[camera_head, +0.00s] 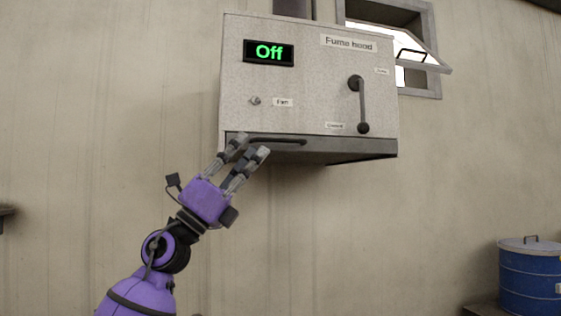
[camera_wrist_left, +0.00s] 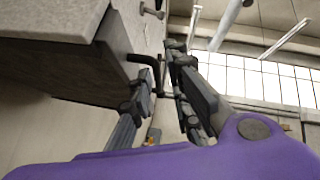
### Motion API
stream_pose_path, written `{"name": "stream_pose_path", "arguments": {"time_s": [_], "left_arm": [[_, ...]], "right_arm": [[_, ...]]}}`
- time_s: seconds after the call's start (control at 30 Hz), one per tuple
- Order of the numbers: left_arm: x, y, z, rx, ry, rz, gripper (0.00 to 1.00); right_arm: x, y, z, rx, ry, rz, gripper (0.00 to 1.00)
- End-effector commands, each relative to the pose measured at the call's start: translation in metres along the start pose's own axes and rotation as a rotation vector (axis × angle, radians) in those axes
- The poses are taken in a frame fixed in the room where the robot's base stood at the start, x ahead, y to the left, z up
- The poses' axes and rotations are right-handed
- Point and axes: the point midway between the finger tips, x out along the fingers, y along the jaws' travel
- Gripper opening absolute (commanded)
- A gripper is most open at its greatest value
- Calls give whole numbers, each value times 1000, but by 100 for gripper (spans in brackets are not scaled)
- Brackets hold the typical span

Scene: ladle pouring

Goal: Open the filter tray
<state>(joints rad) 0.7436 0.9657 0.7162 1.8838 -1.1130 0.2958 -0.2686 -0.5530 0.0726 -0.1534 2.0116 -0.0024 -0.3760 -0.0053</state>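The filter tray (camera_head: 345,148) is the grey strip along the bottom of the fume hood, and it looks shut. Its dark bar handle (camera_head: 285,141) runs along the left part of its front. My left gripper (camera_head: 250,146) is at the left end of this handle with its two fingers spread. In the left wrist view the dark handle (camera_wrist_left: 158,72) shows between the fingertips, with a gap visible; whether a finger touches it I cannot tell. My right gripper is not in view.
A blue barrel (camera_head: 530,280) stands far right. Below the hood is clear.

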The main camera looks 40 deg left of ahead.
Motion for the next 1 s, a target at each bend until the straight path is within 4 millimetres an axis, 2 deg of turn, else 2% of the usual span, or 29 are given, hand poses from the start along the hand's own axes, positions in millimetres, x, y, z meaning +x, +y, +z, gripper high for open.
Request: {"name": "stream_pose_path", "arguments": {"time_s": [0.1, 0.23, 0.5, 0.7, 1.0], "left_arm": [[-4, 5, -10, 131, 68, 15, 17], [0, 6, -19, 180, 109, 12, 17], [42, 4, -20, 181, 105, 9, 17], [66, 6, -25, 179, 105, 12, 17], [73, 8, -29, 177, 109, 14, 17]], "right_arm": [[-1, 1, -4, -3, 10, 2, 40], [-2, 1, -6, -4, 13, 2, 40], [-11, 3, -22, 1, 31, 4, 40], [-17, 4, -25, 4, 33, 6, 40], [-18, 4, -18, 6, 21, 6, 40]]}}
